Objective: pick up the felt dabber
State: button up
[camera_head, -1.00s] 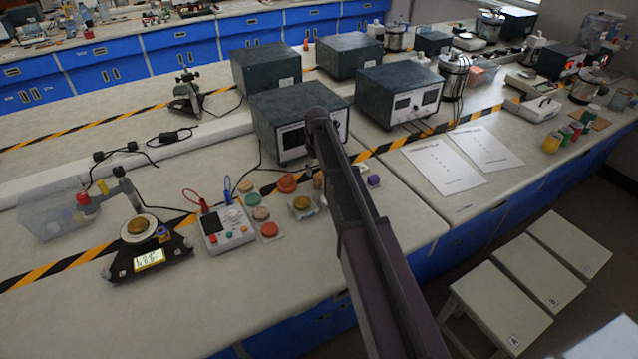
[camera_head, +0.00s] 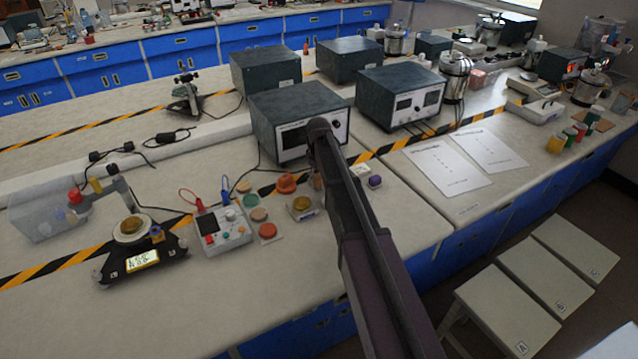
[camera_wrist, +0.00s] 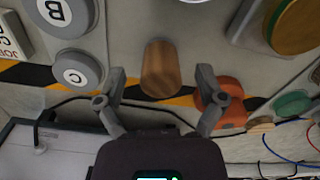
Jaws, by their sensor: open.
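A brown wooden cylinder (camera_wrist: 160,68), which I take to be the felt dabber, stands on the bench in the wrist view. My gripper (camera_wrist: 161,84) is open, with one finger on each side of the cylinder's near part in the picture; I see no clear contact. A felt end cannot be made out. In the head view a small part of the cylinder (camera_head: 317,181) shows beside my arm, which hides my fingers there.
An orange knob-like piece (camera_wrist: 224,96) is close to my right finger. Grey round pieces marked B (camera_wrist: 60,15) and C (camera_wrist: 78,75) lie left. A dark instrument box (camera_head: 292,115) stands behind. A brass disc (camera_head: 301,203) lies in front.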

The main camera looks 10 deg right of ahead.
aim_at(318, 176)
jog(key=c, duration=1.2)
jog(key=shift+r, duration=0.15)
notch_tip(318, 176, up, 4)
jog(key=p, duration=0.3)
jog(key=shift+f+p, duration=0.25)
jog(key=shift+p, duration=0.1)
jog(key=s, duration=0.5)
jog(key=s+p, duration=0.1)
jog(key=s, duration=0.4)
jog(key=s+a+r, duration=0.1)
jog(key=s, duration=0.5)
jog(key=shift+a+r, duration=0.1)
jog(key=o, duration=0.6)
jog(key=c, duration=0.5)
